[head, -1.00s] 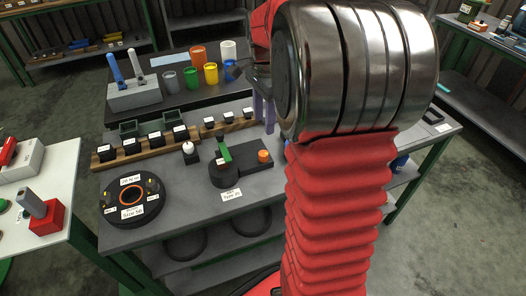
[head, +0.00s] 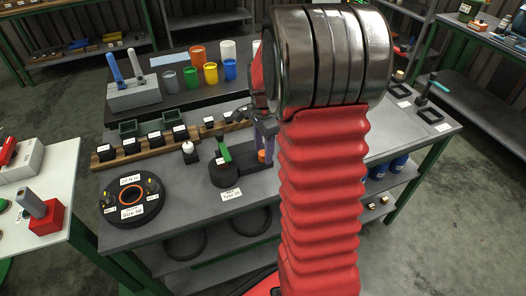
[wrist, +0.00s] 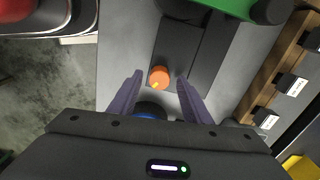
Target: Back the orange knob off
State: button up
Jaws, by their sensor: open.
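The orange knob (head: 262,156) sits on the dark plate of a fixture on the grey bench, at its right end. In the wrist view the knob (wrist: 159,77) shows a small yellow mark on its side. My gripper (wrist: 160,78) is open, with its two purple fingers on either side of the knob and gaps between. I cannot tell if the tips are level with the knob or above it. In the head view my gripper (head: 265,146) is at the knob and partly covers it. The fixture's round black body with a green lever (head: 224,152) stands left of the knob.
A black disc fixture (head: 132,200) lies at the bench's left. A wooden rack (head: 148,149) of labelled black blocks runs behind. Coloured cups (head: 199,56) stand farther back. In the wrist view the green lever (wrist: 235,8) is close beyond the knob.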

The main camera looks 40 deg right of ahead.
jog(key=shift+f, duration=0.55)
jog(key=c, duration=1)
